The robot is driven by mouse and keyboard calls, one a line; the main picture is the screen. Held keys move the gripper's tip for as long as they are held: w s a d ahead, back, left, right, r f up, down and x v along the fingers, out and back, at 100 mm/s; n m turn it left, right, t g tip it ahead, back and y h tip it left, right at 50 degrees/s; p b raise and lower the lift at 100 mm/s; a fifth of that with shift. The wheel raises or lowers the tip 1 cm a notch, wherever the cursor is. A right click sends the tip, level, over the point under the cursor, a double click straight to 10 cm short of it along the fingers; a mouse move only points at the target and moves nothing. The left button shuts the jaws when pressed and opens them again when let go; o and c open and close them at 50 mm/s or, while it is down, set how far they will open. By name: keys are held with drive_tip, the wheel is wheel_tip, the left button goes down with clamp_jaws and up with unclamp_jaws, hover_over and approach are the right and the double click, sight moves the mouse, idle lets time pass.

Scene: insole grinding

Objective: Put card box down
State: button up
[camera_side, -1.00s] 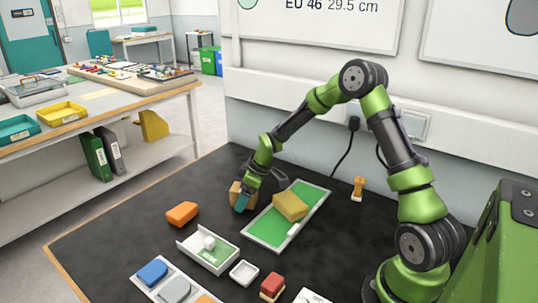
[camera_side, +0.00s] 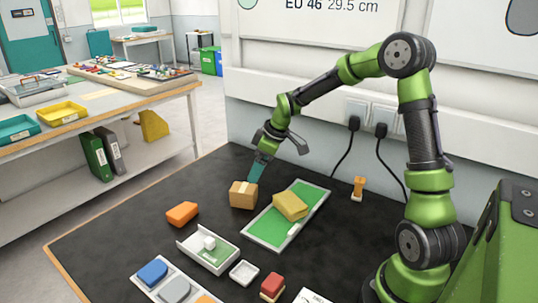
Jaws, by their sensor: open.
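The card box (camera_side: 243,195) is a small brown cardboard box with a lighter tape strip. It stands on the black table left of the green tray. My gripper (camera_side: 277,160) is open and sits above the box, a little to its right. One teal-tipped finger reaches down close to the box's top right; I cannot tell whether it touches. The other finger points out to the right, clear of the box.
A green tray (camera_side: 265,229) with a white rim holds a yellow block (camera_side: 290,206). An orange block (camera_side: 182,214), a white open box (camera_side: 208,258), a small white dish (camera_side: 244,272) and a red block (camera_side: 272,285) are nearer. The back left tabletop is clear.

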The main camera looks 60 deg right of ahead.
drive_tip(key=s+a+r+m+t, duration=0.1)
drive_tip(key=s+a+r+m, duration=0.1)
drive_tip(key=s+a+r, duration=0.2)
drive_tip(key=s+a+r+m+t, duration=0.1)
drive_tip(key=s+a+r+m, duration=0.2)
drive_tip(key=s+a, duration=0.3)
drive_tip(key=s+a+r+m+t, duration=0.1)
drive_tip(key=s+a+r+m, duration=0.2)
drive_tip(key=s, duration=0.8)
wheel_tip(320, 180, up, 3)
drive_tip(key=shift+s+a+f, duration=0.15)
drive_tip(key=shift+s+a, duration=0.2)
drive_tip(key=shift+a, duration=0.6)
